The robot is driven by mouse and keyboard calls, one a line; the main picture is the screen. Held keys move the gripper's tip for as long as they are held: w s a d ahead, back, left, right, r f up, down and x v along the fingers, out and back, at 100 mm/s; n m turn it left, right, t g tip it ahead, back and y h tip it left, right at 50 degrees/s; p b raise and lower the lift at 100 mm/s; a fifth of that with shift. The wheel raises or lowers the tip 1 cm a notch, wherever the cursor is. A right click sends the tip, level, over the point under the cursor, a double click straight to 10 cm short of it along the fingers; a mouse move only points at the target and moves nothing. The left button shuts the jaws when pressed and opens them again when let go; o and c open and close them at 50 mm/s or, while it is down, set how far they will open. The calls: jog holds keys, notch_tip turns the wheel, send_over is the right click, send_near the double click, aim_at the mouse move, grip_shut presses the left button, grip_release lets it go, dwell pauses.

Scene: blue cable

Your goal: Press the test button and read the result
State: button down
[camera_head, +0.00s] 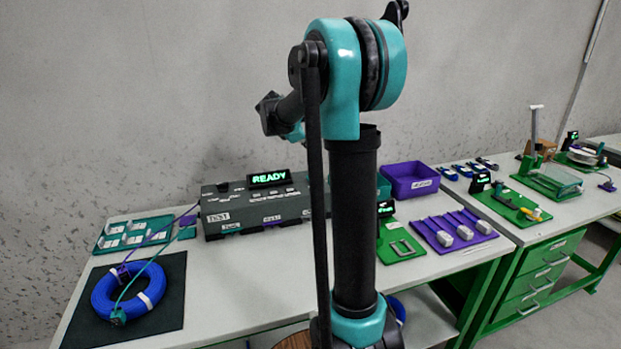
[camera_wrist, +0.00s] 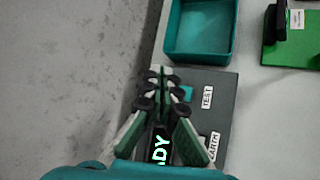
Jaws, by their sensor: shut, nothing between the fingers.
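The dark grey tester (camera_head: 258,212) stands on the bench by the wall, and its display (camera_head: 270,178) reads READY in green. The tester also shows in the wrist view (camera_wrist: 218,82), where a TEST label (camera_wrist: 207,97) sits beside a small teal square (camera_wrist: 187,93) that looks like the button, partly behind a fingertip. My gripper (camera_wrist: 160,72) is shut and empty, its fingers together over the tester's edge; I cannot tell its height. It hides part of the display (camera_wrist: 161,150). A blue cable coil (camera_head: 98,298) lies on a dark mat, with leads running toward the tester.
A teal bin (camera_wrist: 200,55) stands beside the tester. A purple bin (camera_head: 410,182), a purple tray (camera_head: 437,243) with grey blocks and a green fixture (camera_head: 396,249) stand to the right. A green rack (camera_head: 118,243) is at left. The bench front (camera_head: 235,290) is clear.

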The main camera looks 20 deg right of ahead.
aim_at(309, 177)
jog(key=shift+f, duration=0.1)
jog(key=shift+f, duration=4.35)
jog(key=shift+f, duration=0.1)
jog(key=shift+f, duration=0.3)
jog(key=shift+f, duration=0.5)
jog(key=shift+r, duration=0.95)
jog(key=shift+r, duration=2.5)
